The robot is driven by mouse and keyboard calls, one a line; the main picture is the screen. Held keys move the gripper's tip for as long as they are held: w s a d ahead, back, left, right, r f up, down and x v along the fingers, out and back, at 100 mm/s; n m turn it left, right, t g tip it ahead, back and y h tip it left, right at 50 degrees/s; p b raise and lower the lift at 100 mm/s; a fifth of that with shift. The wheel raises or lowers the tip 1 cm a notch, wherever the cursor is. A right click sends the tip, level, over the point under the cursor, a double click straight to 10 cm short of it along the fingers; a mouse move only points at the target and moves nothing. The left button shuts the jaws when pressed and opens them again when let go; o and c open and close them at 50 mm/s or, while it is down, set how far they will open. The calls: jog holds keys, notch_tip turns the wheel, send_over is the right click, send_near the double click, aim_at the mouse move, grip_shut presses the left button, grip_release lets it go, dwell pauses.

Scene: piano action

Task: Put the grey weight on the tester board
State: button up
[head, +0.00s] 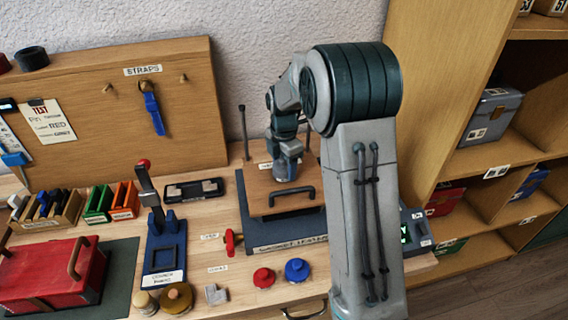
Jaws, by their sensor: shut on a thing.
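The tester board is the brown wooden panel (255,196) with a black handle on a dark base, right of the picture's middle. My gripper (288,168) points down over the back part of this board. It is shut on a small grey thing, seemingly the grey weight (286,177), which is mostly hidden by the gripper. I cannot tell whether the weight touches the board or hangs just above it. My arm hides the right side of the board.
A red knobbed weight (263,278) and a blue one (297,270) stand in front of the board. A grey angled block (215,293) and brass pieces (176,297) are left of them. A blue lever press (163,246) stands to the left. Shelves (480,165) rise at right.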

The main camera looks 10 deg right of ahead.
jog(key=shift+f, duration=0.1)
jog(key=shift+f, duration=0.1)
jog(key=o, duration=1.7)
